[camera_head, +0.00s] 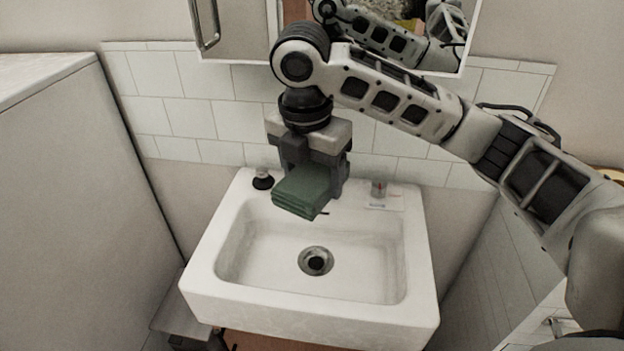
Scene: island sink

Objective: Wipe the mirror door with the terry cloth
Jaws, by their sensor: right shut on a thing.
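A folded green terry cloth (301,190) is held over the back part of the sink basin. My right gripper (318,178) points down and is shut on the cloth. The mirror door (452,48) is at the top of the view, on the wall cabinet, and it reflects parts of my arm. My right arm crosses in front of the mirror and hides much of its lower part. The cloth is well below the mirror and apart from it. My left gripper is not in view.
The white sink (308,316) stands below, with a drain (316,261) in its basin. A tall white unit (75,200) stands left. A metal handle (205,25) projects left of the mirror.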

